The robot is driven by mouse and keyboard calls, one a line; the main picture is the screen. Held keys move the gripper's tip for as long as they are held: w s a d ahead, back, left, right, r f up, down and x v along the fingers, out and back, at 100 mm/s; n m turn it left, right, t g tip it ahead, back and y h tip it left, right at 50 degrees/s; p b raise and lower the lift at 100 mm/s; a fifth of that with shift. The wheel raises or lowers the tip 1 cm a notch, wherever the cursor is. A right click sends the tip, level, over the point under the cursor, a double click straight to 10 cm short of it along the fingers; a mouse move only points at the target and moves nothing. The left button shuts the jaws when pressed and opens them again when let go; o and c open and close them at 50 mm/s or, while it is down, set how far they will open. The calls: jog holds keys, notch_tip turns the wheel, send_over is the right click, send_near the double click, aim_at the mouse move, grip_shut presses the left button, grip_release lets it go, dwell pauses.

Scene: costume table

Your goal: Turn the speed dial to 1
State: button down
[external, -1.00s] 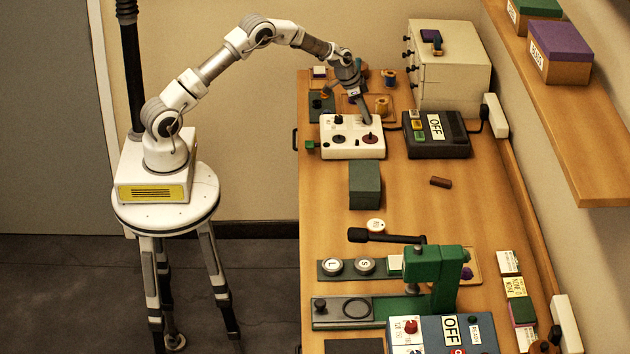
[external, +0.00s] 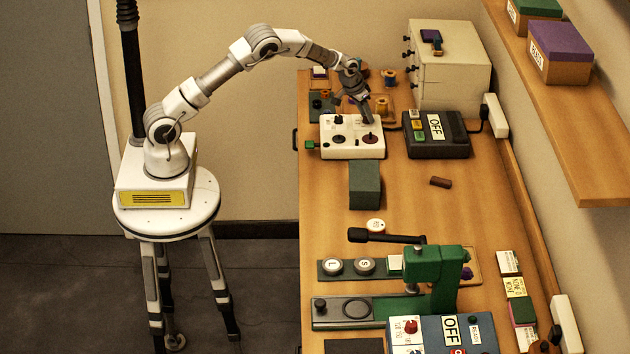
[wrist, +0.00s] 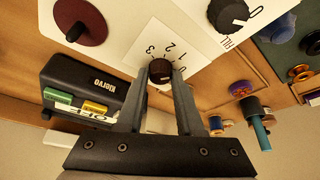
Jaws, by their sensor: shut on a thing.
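The speed dial (wrist: 160,72) is a small dark brown knob on the white control box (external: 328,150). In the wrist view the printed numbers 3, 2 and 1 curve along its far side, with 1 toward the right. Its pointer is too small to read surely. My gripper (wrist: 160,75) is shut on the dial, one finger on each side. In the external view my gripper (external: 367,121) reaches down to the back right of the box and hides the dial.
A dark red disc (wrist: 80,20) and a black FILL knob (wrist: 228,14) are on the same panel. A black power unit (external: 436,148) marked OFF stands right of the box. Thread spools (external: 382,106) stand behind. A dark green block (external: 365,186) sits in front.

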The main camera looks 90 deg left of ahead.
jog(key=shift+n+y, duration=0.4)
jog(key=shift+n, duration=0.8)
jog(key=shift+g, duration=0.3)
jog(key=c, duration=0.5)
grip_release()
jog(key=shift+c, duration=0.2)
jog(key=v, duration=1.7)
jog(key=shift+r, duration=0.2)
jog(key=shift+d, duration=0.1)
